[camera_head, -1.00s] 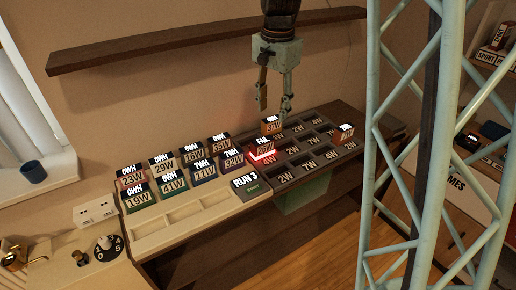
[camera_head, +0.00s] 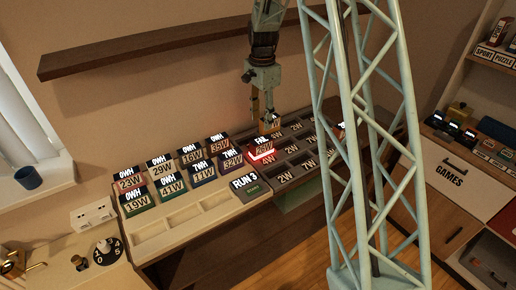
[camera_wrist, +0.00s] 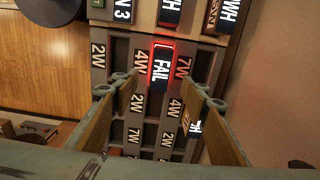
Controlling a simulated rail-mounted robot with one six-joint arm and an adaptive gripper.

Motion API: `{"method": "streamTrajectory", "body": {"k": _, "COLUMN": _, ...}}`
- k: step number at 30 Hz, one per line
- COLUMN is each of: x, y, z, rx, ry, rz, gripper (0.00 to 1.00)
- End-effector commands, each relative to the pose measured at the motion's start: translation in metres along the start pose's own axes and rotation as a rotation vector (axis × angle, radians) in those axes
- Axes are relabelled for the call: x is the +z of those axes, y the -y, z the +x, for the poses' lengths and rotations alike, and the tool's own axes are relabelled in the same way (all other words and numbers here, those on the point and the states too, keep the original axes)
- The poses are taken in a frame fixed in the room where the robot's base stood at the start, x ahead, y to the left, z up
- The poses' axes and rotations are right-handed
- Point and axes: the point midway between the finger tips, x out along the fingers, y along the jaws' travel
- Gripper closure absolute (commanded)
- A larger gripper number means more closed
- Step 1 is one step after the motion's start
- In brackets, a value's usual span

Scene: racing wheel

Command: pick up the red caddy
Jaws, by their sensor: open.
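A caddy with a red front marked 23W (camera_head: 130,182) stands in the back-left corner of the pale tray (camera_head: 190,228), among other coloured caddies. Another caddy, marked FAIL (camera_head: 262,142), sits in the dark tray inside a glowing red outline; it also shows in the wrist view (camera_wrist: 161,66). I cannot tell its body colour under the glow. My gripper (camera_head: 262,108) is open and empty above the back of the dark tray, behind the FAIL caddy. An orange-brown caddy (camera_head: 270,127) stands close beside its fingers, partly hidden. In the wrist view the fingers are apart (camera_wrist: 160,92).
The dark tray (camera_head: 284,194) has several empty slots labelled in W. A RUN 3 block (camera_head: 245,184) stands between the trays. A dark wall shelf (camera_head: 150,52) runs behind. A dial (camera_head: 106,252) is at lower left and a GAMES cabinet (camera_head: 450,175) at right.

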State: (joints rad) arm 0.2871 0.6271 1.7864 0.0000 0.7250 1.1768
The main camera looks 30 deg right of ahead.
Motion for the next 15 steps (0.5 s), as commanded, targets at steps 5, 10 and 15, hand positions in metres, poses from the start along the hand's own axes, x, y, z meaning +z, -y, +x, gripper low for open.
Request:
{"method": "streamTrajectory", "body": {"k": 5, "x": -0.003, "y": 0.0021, "z": 0.0056, "rx": 0.003, "ry": 0.001, "rz": 0.013, "gripper": 0.59}}
{"method": "streamTrajectory", "body": {"k": 10, "x": -0.003, "y": 0.0022, "z": 0.0058, "rx": 0.003, "ry": 0.001, "rz": 0.014, "gripper": 0.59}}
{"method": "streamTrajectory", "body": {"k": 15, "x": -0.0029, "y": 0.002, "z": 0.0063, "rx": 0.003, "ry": 0.001, "rz": 0.013, "gripper": 0.59}}
